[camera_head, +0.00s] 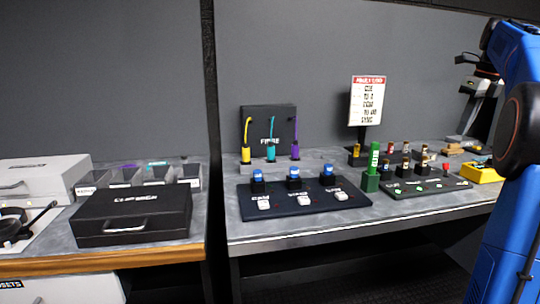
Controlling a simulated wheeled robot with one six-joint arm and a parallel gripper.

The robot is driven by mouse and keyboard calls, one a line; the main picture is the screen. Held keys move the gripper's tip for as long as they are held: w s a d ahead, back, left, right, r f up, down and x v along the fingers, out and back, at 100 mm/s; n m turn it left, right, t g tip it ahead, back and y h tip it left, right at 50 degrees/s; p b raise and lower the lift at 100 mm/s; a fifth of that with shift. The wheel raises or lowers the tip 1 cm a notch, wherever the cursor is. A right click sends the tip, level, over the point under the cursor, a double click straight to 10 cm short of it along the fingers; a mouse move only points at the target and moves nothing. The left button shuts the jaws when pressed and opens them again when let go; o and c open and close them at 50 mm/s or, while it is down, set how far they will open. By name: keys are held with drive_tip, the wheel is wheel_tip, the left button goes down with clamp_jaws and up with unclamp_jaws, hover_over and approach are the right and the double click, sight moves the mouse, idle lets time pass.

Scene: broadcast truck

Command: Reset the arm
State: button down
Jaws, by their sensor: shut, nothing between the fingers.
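My blue arm (513,210) rises along the right edge of the view and bends over at the top. My gripper (468,122) hangs from its end at the upper right, pointing down, over the far right part of the right bench (310,223). It is shut and holds nothing. It looks small and partly merges with the items behind it, so its exact height above the bench is hard to tell.
A black panel (352,205) with blue-topped connectors stands on the right bench. Beside it are a green bottle-like item (371,170), a second panel (405,191) and a yellow box (481,173). A black case (133,213) lies on the left bench.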

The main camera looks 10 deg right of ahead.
drive_tip(key=s+a+f+n, duration=0.35)
drive_tip(key=a+n, duration=0.25)
drive_tip(key=a, duration=0.3)
drive_tip(key=s+a+f+n, duration=0.3)
drive_tip(key=s+a+n, duration=0.15)
drive_tip(key=a, duration=0.45)
drive_tip(key=s+a+f+n, duration=0.4)
drive_tip(key=a+n, duration=0.3)
drive_tip(key=a, duration=0.2)
drive_tip(key=s+a+f+n+t, duration=0.1)
drive_tip(key=s+a+f+n, duration=0.4)
drive_tip(key=f, duration=0.5)
drive_tip(key=s+a+f+n+t, duration=0.1)
drive_tip(key=s+a+f+n, duration=0.5)
drive_tip(key=s+f+n, duration=0.4)
drive_tip(key=shift+s+a+f, duration=0.15)
drive_tip(key=shift+s+f, duration=0.1)
drive_tip(key=shift+s, duration=1)
drive_tip(key=shift+n, duration=0.25)
